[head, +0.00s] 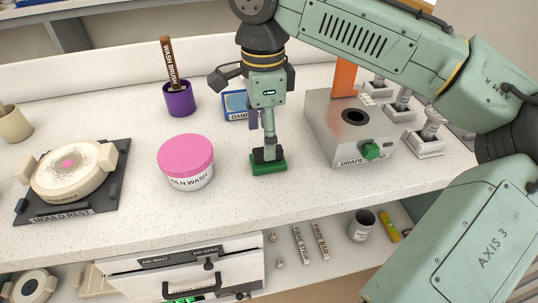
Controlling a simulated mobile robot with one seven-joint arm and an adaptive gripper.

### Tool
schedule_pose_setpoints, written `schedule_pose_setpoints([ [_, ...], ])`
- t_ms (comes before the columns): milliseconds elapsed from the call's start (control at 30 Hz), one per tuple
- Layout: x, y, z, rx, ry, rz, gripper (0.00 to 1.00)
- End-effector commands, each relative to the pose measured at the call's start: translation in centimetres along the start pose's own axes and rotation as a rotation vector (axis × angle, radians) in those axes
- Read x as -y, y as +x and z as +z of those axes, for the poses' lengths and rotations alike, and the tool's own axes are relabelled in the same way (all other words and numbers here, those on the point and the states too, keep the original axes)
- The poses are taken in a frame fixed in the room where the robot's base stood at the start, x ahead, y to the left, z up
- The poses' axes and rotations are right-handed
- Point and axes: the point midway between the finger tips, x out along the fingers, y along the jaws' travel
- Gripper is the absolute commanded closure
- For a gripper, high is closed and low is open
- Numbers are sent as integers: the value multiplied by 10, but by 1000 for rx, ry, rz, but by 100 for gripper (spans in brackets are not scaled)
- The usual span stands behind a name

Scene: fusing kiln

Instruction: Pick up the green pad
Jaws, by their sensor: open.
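The green pad (268,167) lies on the speckled white worktop, between the pink-lidded jar and the grey drape stand. It is a small dark green block with a dark grey upper part. My gripper (266,143) points straight down above it, and the near finger reaches down to the pad's dark upper part. The jaws are open. I see them nearly edge-on, so the far finger is largely hidden. I cannot tell whether the fingers touch the pad.
The kiln wash jar (187,167) stands close on the left, and the grey drape stand (347,130) on the right. Behind are a blue damp tray (233,101) and a purple brush cup (179,99). A mould rest (28,214) is at far left. The front counter is clear.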

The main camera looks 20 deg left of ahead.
Motion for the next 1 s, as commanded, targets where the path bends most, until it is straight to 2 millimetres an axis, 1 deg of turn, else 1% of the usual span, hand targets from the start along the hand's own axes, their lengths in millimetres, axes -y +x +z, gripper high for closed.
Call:
schedule_pose_setpoints([
  [133,-1,11,-3,-1,0,0,35],
  [300,-3,38,-6,-1,-2,1,35],
  [433,-2,51,-6,-1,-2,0,35],
  [700,-2,54,-6,0,-2,-1,36],
  [1000,-2,54,-5,0,-2,-2,56],
])
